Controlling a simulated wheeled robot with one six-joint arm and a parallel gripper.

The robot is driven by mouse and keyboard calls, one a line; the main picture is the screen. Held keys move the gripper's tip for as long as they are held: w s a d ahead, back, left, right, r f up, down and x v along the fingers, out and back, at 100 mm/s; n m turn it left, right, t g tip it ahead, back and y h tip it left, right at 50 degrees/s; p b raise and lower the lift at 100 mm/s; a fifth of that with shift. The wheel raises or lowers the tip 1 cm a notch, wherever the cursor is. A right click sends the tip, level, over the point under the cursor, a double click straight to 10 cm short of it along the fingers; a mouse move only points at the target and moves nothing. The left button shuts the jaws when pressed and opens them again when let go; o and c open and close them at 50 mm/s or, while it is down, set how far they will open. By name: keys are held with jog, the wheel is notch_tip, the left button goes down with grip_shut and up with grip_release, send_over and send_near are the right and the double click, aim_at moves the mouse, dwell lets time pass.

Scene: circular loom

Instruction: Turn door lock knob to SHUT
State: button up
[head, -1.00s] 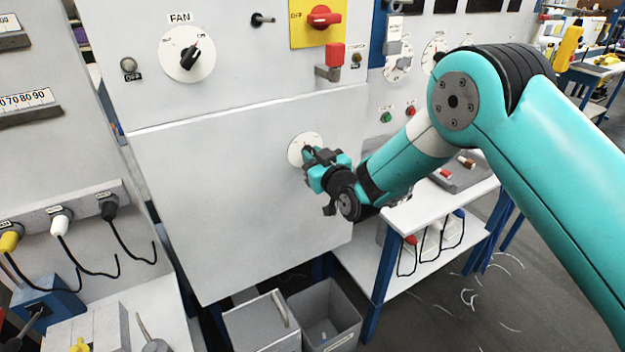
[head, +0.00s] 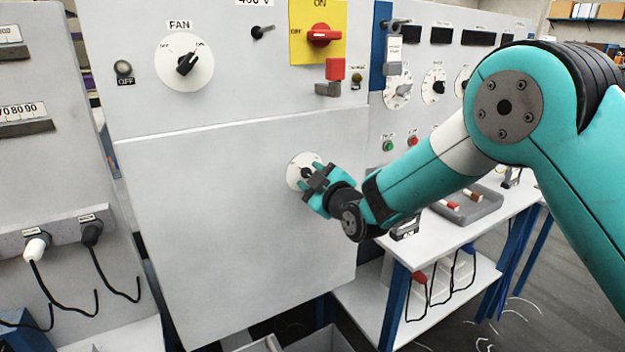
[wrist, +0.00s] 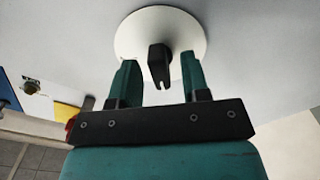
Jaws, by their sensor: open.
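The door lock knob is a black knob (head: 305,173) on a round white dial (head: 295,168) set in the plain white door panel (head: 220,235). The wrist view shows the knob (wrist: 159,62) pointing down the picture, with the dial (wrist: 150,22) behind it. My gripper (head: 312,181) is open in front of the dial and covers part of it in the head view. In the wrist view my gripper (wrist: 160,76) has one teal finger on each side of the knob, with a gap on both sides. No dial lettering is legible.
Above the door are a FAN knob (head: 187,64), a red switch on a yellow plate (head: 323,33) and a red block on a grey bracket (head: 335,70). A side table (head: 480,205) holding a grey tray stands right of the door. Cables hang from plugs at left.

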jog(key=b+v, duration=0.4)
jog(key=v, duration=0.2)
jog(key=shift+s+d, duration=0.25)
jog(key=shift+s, duration=0.05)
jog(key=s+d+m+g+h, duration=0.1)
jog(key=s+d+g, duration=0.4)
jog(key=s, duration=0.6)
jog(key=s+d+m+g+h, duration=0.2)
jog(key=s+d+m+g, duration=0.2)
jog(key=s, duration=0.6)
jog(key=s+d+m+g+h, duration=0.2)
jog(key=s+d+g, duration=0.3)
jog(key=s, duration=0.6)
jog(key=shift+s+d+r+m+g, duration=0.15)
jog(key=shift+s+d+m+g, duration=0.15)
jog(key=shift+d+m, duration=0.35)
